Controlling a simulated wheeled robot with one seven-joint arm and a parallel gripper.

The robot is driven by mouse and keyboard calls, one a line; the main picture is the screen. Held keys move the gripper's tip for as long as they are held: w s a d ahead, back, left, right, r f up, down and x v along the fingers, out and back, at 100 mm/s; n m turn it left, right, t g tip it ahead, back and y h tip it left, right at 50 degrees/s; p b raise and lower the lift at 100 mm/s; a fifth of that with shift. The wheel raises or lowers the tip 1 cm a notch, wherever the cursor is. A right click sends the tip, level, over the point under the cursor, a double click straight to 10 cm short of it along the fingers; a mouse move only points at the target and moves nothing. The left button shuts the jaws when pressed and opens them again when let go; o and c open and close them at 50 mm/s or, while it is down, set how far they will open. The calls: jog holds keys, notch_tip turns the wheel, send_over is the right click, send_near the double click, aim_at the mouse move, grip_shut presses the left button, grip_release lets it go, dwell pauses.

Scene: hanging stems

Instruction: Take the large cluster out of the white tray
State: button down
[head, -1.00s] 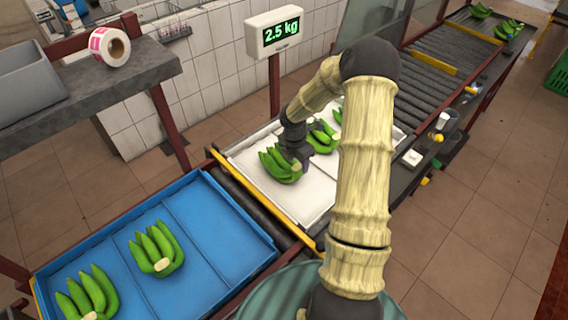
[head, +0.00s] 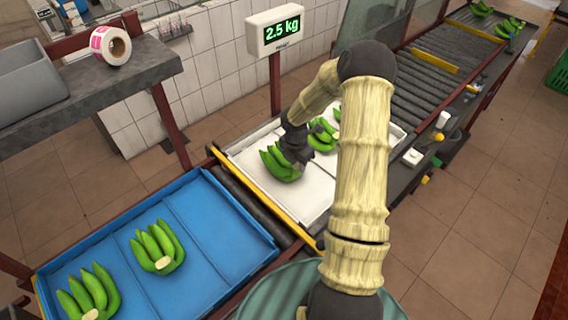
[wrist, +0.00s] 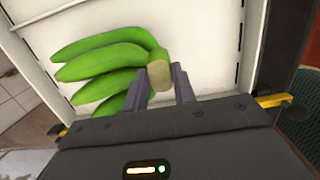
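The white tray (head: 315,204) lies on the rollers below the scale display. A green banana cluster (head: 277,166) lies in its near left part, partly covered by my gripper (head: 297,160). A second green cluster (head: 321,142) lies further back in the tray, partly behind my arm. In the wrist view, the near cluster (wrist: 105,62) spreads to the left over the white tray floor. Its pale cut crown (wrist: 159,76) sits between the two fingers of my gripper (wrist: 161,84). The fingers are very close to the crown; I cannot tell whether they press on it.
A blue tray (head: 210,245) with two clusters stands at the lower left. The scale display (head: 277,30) reads 2.5 kg. A grey shelf with a label roll (head: 110,44) is at the upper left. Rollers (head: 432,68) run to the back right, with small items along their edge.

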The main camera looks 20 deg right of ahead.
jog(key=shift+w+r, duration=0.1)
jog(key=shift+r, duration=0.45)
notch_tip(320, 180, up, 9)
jog(key=b, duration=0.1)
dwell(0.7)
